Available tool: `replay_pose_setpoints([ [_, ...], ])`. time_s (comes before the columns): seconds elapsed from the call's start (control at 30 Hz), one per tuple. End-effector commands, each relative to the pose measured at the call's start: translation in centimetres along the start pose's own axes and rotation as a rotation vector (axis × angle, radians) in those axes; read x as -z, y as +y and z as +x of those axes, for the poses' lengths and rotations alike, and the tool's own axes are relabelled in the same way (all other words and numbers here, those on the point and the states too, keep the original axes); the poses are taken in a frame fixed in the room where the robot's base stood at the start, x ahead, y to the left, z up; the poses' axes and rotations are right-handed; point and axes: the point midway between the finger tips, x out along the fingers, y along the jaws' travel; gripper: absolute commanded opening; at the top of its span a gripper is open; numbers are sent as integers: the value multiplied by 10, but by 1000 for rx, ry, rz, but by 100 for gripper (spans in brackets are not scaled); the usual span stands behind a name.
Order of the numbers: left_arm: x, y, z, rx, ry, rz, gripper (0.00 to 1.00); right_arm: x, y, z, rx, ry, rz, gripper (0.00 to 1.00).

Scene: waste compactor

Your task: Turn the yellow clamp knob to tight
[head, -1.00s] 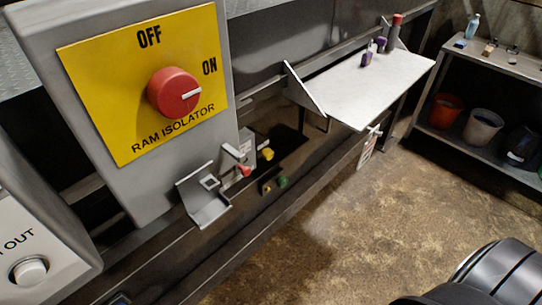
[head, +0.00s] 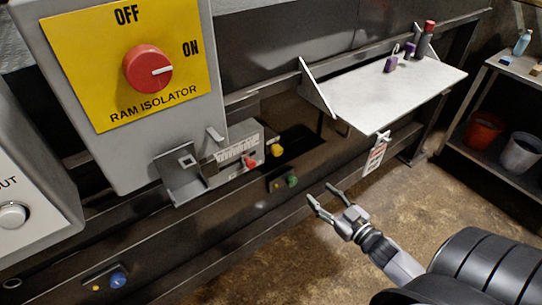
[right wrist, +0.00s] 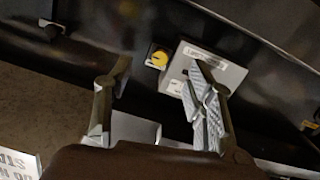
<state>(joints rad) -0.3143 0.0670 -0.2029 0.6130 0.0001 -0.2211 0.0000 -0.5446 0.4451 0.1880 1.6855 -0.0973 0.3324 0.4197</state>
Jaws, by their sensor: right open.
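The yellow clamp knob (head: 277,150) sits on the dark lower panel, at the right end of a small grey box (head: 232,152) with a red knob (head: 251,162). The yellow knob also shows in the right wrist view (right wrist: 158,57), beyond my fingers and beside the grey box (right wrist: 208,70). My right gripper (head: 320,192) is open and empty, below and to the right of the yellow knob and apart from it. It also shows in the right wrist view (right wrist: 152,112) with its fingers spread. My left gripper is not in view.
A green knob (head: 292,181) is below the yellow one. The ram isolator's red dial (head: 148,69) is at upper left. A white shelf (head: 395,92) with small bottles juts out at upper right. A hanging tag (head: 376,157) is near my right gripper. Floor is clear below.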

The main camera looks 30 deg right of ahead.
Motion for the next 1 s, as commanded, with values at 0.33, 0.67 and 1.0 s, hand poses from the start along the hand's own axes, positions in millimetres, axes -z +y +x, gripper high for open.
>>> replay_pose_setpoints([
  [0.33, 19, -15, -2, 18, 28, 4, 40, 44, -1, 26, 32, 91, -12, 50],
  [0.67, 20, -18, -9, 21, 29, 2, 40, 50, -3, 97, 31, 89, -12, 50],
  [1.0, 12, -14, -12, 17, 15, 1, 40, 54, -5, 160, 30, 87, -10, 50],
])
